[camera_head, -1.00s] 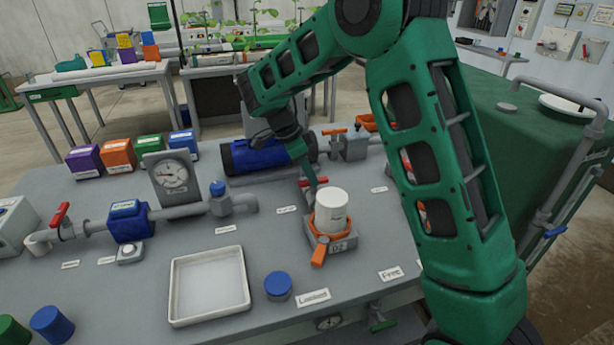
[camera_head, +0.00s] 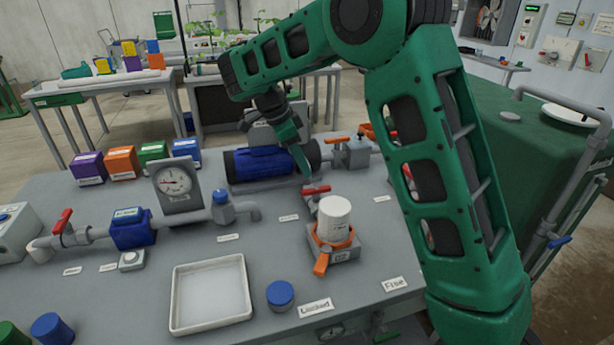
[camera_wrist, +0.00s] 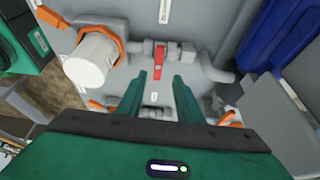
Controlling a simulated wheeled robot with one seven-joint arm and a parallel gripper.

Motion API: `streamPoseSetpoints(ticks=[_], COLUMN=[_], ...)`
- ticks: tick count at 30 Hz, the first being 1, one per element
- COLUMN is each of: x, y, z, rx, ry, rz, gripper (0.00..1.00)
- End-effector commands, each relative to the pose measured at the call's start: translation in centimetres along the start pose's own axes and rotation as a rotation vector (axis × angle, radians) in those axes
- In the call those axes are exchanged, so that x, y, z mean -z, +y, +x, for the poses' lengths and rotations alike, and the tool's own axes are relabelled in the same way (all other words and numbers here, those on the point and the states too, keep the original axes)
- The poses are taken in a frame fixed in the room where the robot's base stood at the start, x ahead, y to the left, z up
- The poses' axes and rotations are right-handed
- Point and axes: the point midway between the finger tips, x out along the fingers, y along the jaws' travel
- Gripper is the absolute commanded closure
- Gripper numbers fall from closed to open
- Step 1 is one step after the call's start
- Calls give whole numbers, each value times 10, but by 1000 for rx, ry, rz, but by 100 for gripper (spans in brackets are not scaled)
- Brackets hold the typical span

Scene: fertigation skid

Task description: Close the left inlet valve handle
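Two red valve handles show in the head view; I cannot tell for certain which is the left inlet one. One red handle (camera_head: 316,190) sits on a short pipe behind the white cylinder (camera_head: 334,215). The other red handle (camera_head: 63,221) stands tilted up on the pipe at the far left. My gripper (camera_head: 302,165) hangs just above and behind the nearer handle. In the wrist view my gripper (camera_wrist: 160,88) is open and empty, its two green fingers apart. The red handle (camera_wrist: 160,58) lies beyond the fingertips, in line with the gap and crosswise to its pipe.
The white cylinder sits in an orange clamp (camera_head: 321,264) close to the nearer handle. A blue motor (camera_head: 262,163) and an orange-handled valve (camera_head: 338,140) stand behind. A white tray (camera_head: 178,305) and blue cap (camera_head: 280,293) lie in front.

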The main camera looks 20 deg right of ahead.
Motion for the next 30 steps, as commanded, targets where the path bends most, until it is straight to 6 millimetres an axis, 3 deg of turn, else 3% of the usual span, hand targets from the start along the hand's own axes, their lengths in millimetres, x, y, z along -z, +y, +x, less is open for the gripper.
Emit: streamPoseSetpoints(ticks=[7, 20, 23, 26, 30], x=[-1, 4, 23, 60, 120], y=[-1, 1, 7, 22, 60], z=[-26, -28, -27, -24, -15], rx=[1, -1, -5, -13, -26], ry=[0, -1, -5, -18, -50], rz=[0, -5, -32, -97, -229], gripper=[67, 67, 67, 67, 67])
